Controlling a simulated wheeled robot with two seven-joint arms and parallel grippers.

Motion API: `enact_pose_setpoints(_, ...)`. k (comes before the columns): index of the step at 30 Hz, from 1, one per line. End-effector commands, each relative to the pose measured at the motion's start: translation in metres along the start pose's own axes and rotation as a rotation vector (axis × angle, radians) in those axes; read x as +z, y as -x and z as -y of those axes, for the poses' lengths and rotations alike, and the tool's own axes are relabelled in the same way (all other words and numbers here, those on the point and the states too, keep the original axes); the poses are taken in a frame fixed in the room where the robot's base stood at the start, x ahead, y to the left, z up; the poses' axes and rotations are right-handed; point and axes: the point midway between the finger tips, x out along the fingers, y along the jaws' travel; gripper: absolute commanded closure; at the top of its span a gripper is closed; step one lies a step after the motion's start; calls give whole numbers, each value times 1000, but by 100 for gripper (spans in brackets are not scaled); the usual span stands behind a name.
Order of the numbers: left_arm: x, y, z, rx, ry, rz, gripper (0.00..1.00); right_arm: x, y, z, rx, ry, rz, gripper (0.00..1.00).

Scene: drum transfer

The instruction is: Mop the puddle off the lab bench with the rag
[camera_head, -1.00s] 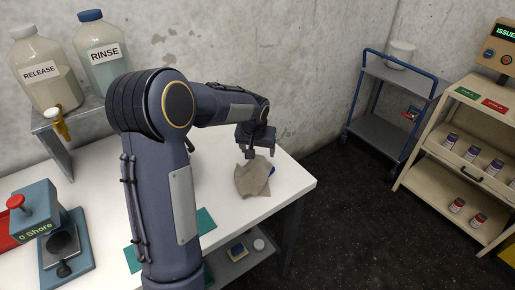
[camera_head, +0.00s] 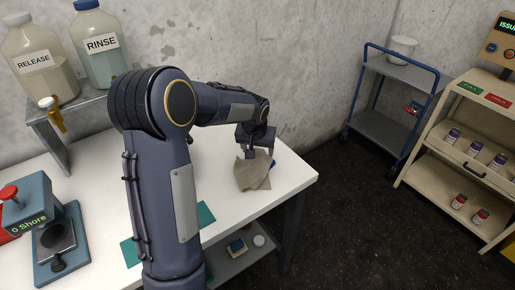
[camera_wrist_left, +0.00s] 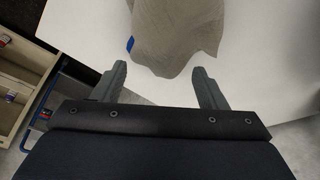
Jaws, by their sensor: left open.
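The rag (camera_head: 253,172) is a crumpled grey-beige cloth near the right end of the white lab bench (camera_head: 292,178). A small blue patch shows at its edge. My left gripper (camera_head: 256,152) is at the rag's far side in the head view. In the left wrist view the gripper (camera_wrist_left: 160,82) has its two fingers wide apart, with the rag (camera_wrist_left: 178,30) just beyond the fingertips and its lower edge reaching toward the gap. I cannot tell whether a finger touches it. No puddle can be made out; my left arm hides part of the bench. My right gripper is not in view.
RELEASE (camera_head: 38,62) and RINSE (camera_head: 103,48) bottles stand on a grey shelf at the back left. A hardness tester (camera_head: 38,215) and a green mat (camera_head: 205,215) are on the bench. A blue cart (camera_head: 388,75) and a beige rack (camera_head: 470,140) stand right, beyond open floor.

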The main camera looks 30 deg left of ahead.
Motion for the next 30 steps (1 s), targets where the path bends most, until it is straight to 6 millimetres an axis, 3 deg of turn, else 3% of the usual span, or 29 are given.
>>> enact_pose_setpoints(27, 0, 0, 0, 0, 0, 0, 100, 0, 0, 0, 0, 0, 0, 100)
enact_pose_setpoints(30, 0, 0, 0, 0, 0, 0, 100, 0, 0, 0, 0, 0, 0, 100)
